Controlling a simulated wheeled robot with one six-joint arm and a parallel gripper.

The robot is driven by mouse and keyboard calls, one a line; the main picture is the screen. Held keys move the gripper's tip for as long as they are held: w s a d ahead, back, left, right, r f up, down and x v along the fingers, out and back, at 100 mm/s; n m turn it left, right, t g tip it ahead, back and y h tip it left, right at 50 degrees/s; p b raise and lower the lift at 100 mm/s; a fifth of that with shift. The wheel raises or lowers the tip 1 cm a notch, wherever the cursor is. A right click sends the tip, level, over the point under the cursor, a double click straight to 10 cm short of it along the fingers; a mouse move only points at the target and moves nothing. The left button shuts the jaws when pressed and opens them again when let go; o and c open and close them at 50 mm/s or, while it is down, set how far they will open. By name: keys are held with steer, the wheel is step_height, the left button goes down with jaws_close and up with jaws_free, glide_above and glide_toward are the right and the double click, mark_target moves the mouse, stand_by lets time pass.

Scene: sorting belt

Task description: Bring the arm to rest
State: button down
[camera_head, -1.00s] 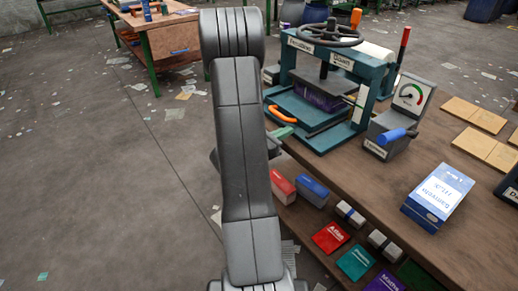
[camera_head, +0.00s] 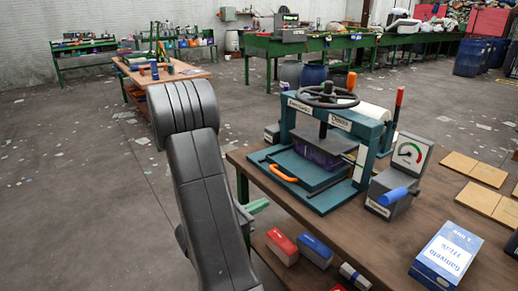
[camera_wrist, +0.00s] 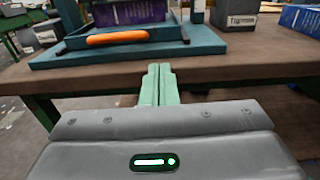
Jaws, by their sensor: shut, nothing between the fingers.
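My gripper (camera_wrist: 159,72) shows in the wrist view as two green fingers pressed together, with nothing between them. It points at the front edge of the brown workbench (camera_wrist: 235,72), below the blue-green press base. In the head view only a green piece of my gripper (camera_head: 258,206) shows, beside the bench's left edge; my dark grey arm hides the rest. The arm is bent, with its elbow high at left of centre.
A blue-green press (camera_head: 312,200) with a handwheel and orange handle (camera_head: 284,173) stands on the bench. A gauge box (camera_head: 400,180) and blue-white box (camera_head: 446,256) stand to its right. Red (camera_head: 282,246) and blue boxes (camera_head: 315,250) lie on the lower shelf. Open floor lies left.

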mark_target(303, 184)
steer(key=shift+w, duration=0.1)
steer(key=x, duration=1.3)
steer(key=shift+w+d+p, duration=0.1)
steer(key=shift+d+p, duration=0.15)
steer(key=shift+p, duration=0.1)
steer(key=shift+r, duration=0.1)
